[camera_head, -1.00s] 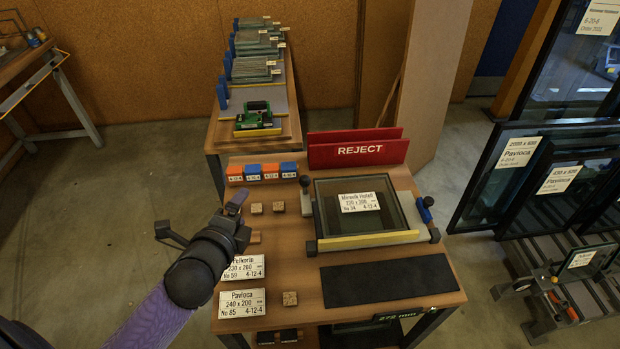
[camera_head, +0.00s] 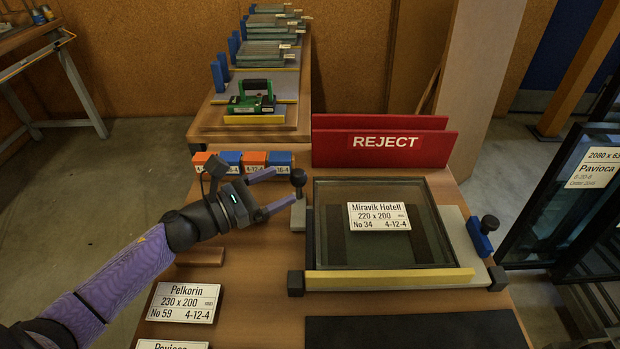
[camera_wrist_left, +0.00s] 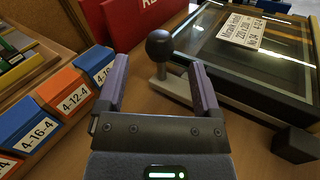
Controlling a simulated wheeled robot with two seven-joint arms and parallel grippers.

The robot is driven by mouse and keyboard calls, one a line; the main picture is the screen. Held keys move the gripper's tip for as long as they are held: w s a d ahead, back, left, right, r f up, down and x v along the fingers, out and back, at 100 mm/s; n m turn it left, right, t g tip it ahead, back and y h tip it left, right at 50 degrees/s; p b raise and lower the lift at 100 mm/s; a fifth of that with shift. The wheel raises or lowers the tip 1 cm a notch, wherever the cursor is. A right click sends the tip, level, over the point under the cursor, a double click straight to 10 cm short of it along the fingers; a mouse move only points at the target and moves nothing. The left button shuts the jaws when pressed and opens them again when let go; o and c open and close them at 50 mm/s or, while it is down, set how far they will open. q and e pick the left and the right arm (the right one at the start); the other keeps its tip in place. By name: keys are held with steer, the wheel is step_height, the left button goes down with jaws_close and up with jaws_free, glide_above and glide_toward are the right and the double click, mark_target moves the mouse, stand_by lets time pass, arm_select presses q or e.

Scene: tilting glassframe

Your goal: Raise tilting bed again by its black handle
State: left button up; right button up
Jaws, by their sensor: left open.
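The tilting bed (camera_head: 447,219) lies flat on the bench with a glass unit (camera_head: 336,247) on it, labelled Miravik Hotell 220 x 200. A yellow strip (camera_head: 390,280) runs along its front edge. The black ball handle (camera_head: 298,177) stands upright at the bed's left side. My left gripper (camera_head: 284,190) is open, its two purple fingers pointing at the handle. My right gripper is not in view.
Orange and blue blocks (camera_head: 254,159) stand just behind my left gripper. A red REJECT rack (camera_head: 385,145) stands behind the bed. A blue clamp (camera_head: 480,237) is at the bed's right. A dark mat (camera_head: 415,332) and label cards (camera_head: 184,302) lie in front.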

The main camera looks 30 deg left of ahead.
mark_target(306, 174)
arm_select(q)
steer(key=x, duration=0.6)
steer(key=shift+w+d+b, duration=0.15)
steer(key=shift+w+b, duration=0.2)
jaws_close()
